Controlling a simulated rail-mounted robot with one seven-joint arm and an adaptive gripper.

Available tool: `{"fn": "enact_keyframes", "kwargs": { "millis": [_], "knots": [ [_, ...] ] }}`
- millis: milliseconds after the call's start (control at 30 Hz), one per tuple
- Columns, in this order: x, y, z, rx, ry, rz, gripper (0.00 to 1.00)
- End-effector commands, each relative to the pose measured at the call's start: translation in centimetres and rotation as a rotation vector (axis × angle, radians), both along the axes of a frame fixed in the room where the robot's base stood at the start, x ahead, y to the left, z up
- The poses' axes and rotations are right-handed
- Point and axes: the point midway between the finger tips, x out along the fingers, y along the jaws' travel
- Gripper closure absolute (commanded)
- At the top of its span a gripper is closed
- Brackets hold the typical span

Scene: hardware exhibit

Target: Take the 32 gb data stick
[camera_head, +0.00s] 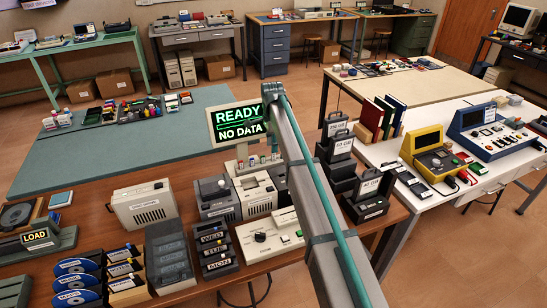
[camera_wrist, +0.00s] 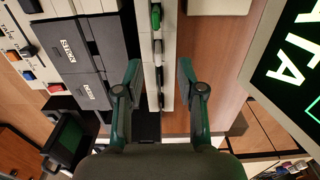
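In the wrist view, my gripper (camera_wrist: 160,80) is open, its two green fingers on either side of a pale narrow rack (camera_wrist: 149,82). A row of small sticks stands in this rack: a green stick (camera_wrist: 155,15) at the top and darker sticks (camera_wrist: 158,75) below it, between and ahead of my fingertips. Nothing is visibly gripped. I cannot read any size label, so I cannot tell which stick is the 32 gb one. In the head view, small sticks (camera_head: 252,161) show in a row below the sign; my gripper is not clearly seen there, and my arm covers part of this area.
A lit sign (camera_head: 238,121) reading "READY NO DATA" stands behind the rack; its screen (camera_wrist: 295,65) fills the wrist view's right side. Dark boxes (camera_wrist: 75,50) lie left of the rack. Beige devices (camera_head: 259,193) crowd the wooden table. The teal mat (camera_head: 100,160) has bare room.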

Motion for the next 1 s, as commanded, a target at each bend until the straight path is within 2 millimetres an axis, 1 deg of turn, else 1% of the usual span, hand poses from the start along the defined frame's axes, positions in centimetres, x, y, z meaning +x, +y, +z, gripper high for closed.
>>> {"fn": "enact_keyframes", "kwargs": {
  "millis": [200, 300, 400, 633, 867, 1000],
  "knots": [
    [-0.2, -0.5, -2.2, 0.000, 0.002, 0.000, 0.61],
    [-0.1, -0.5, -3.6, 0.000, 0.002, 0.000, 0.61],
    [-0.1, -0.5, -4.5, 0.000, 0.001, 0.000, 0.61],
    [-0.1, -0.5, -4.8, 0.000, 0.000, 0.000, 0.61],
    [-0.1, -0.5, -4.7, 0.000, 0.000, 0.000, 1.00],
    [-0.1, -0.5, -4.7, 0.000, 0.000, 0.000, 1.00]
  ]
}}
